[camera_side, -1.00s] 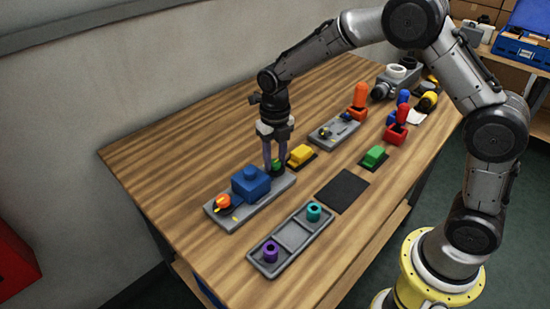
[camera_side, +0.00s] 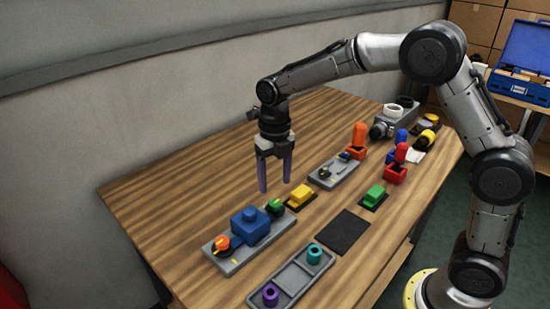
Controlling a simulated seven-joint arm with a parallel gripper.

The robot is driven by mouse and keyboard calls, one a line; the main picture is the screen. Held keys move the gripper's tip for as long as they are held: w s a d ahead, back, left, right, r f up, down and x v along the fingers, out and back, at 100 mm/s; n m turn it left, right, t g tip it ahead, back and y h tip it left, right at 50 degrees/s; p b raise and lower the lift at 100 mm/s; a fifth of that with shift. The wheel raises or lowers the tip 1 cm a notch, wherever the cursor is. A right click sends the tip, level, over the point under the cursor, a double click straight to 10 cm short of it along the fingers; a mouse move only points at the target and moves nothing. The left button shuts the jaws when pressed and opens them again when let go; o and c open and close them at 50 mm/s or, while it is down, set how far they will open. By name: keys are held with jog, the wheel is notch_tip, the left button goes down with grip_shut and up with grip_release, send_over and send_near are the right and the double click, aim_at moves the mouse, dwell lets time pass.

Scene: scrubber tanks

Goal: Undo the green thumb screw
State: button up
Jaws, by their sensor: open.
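The green thumb screw (camera_side: 275,208) sits at the right end of a grey base plate (camera_side: 285,226). A blue block (camera_side: 250,225) stands in the middle of the same plate, and an orange knob (camera_side: 223,243) with a yellow mark is at its left end. My gripper (camera_side: 276,176) is open and empty, pointing down, above and behind the green screw and clear of it. Nothing hides the screw.
A yellow block (camera_side: 300,196) lies close to the right of the screw. A grey tray (camera_side: 290,277) with a purple ring (camera_side: 270,294) and a teal ring (camera_side: 314,253) is in front. A black mat (camera_side: 343,230) is empty. The table's left part is clear.

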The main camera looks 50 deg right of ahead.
notch_tip(320, 180, up, 7)
jog(key=shift+f, duration=0.15)
dwell(0.4)
jog(key=s+d+r+m+t, duration=0.3)
jog(key=s+r+m, duration=0.3)
jog(key=s+r, duration=0.6)
jog(key=s+f+m+t, duration=0.1)
jog(key=s+f+m, duration=0.3)
jog(key=m, duration=0.9)
jog(key=s+d+f+m+t, duration=0.1)
jog(key=s+f+m, duration=0.3)
jog(key=s+m, duration=0.7)
jog(key=m, duration=0.3)
jog(key=shift+d+f+t, duration=0.3)
jog(key=shift+f, duration=0.1)
